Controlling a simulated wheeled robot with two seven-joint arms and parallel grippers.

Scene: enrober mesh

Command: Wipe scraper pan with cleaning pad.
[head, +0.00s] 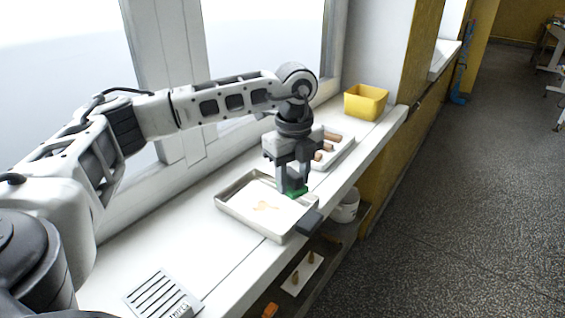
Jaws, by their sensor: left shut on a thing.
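The scraper pan (235,213) is a shallow, light metal tray on the white window sill, with a dark handle (308,222) at its right front corner. My left gripper (293,187) points down over the pan's right end and is shut on the green cleaning pad (296,192). The pad is at the pan's right part; I cannot tell whether it touches the floor. The gripper hides part of the pan's far right edge. My right gripper is not in view.
A white tray with brown pieces (331,137) stands behind the gripper, and a yellow bin (365,102) stands farther right. A slotted grey plate (160,293) lies at the near left. Below the sill's front edge are a white mug (345,207) and a shelf with small brown items (302,272).

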